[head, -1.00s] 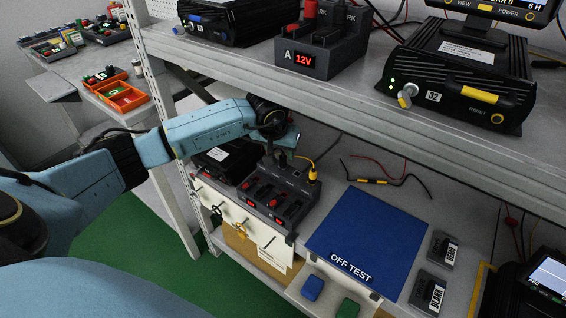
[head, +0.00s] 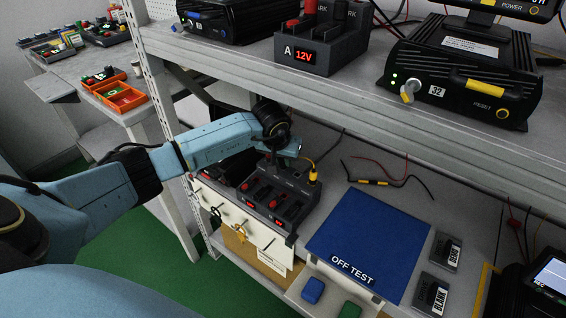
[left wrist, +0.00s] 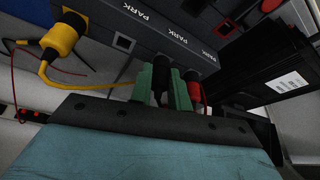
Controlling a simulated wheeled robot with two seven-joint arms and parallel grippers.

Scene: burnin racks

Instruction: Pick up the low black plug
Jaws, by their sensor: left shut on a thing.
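My left gripper (head: 288,158) is at the back of the lower dark dock unit (head: 262,206) under the shelf. In the left wrist view its two green fingers (left wrist: 161,92) are shut on the low black plug (left wrist: 160,78), with one finger on each side. The plug's lower part is hidden, so I cannot tell whether it is still seated. A red plug (left wrist: 193,88) stands close beside the right finger. My right gripper does not show.
A yellow plug (head: 313,176) with a yellow cable stands on the dock's right end. The blue OFF TEST mat (head: 365,235) is bare. Two dark drives (head: 446,249) lie to its right.

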